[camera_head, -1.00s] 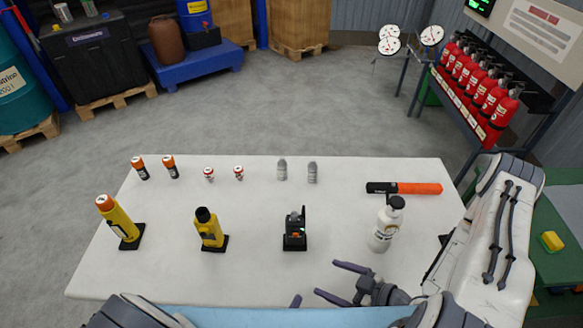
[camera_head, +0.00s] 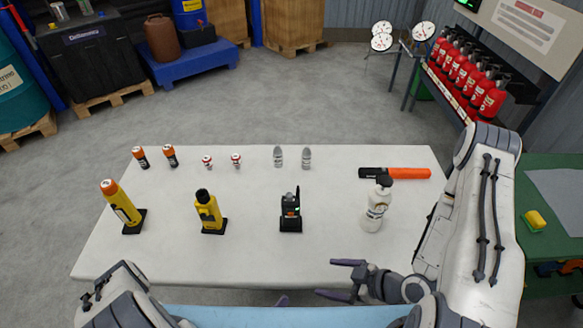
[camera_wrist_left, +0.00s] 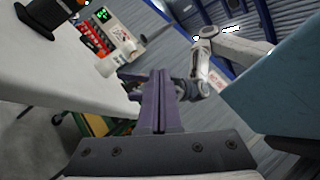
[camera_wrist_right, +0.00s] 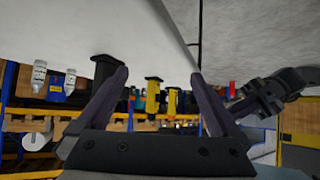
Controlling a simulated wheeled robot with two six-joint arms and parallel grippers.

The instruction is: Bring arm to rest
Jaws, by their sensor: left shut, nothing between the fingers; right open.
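My right gripper (camera_head: 325,278) is at the table's near edge in the head view, its two dark fingers spread with nothing between them. It also shows open in the right wrist view (camera_wrist_right: 162,98). My left gripper (camera_wrist_left: 159,75) is shut and empty in the left wrist view, its fingers pressed together. In the head view only a fingertip of it (camera_head: 283,300) shows at the bottom, near the table's front edge. Both grippers are apart from the items on the white table (camera_head: 250,245).
A green bench (camera_head: 560,255) is at the right.

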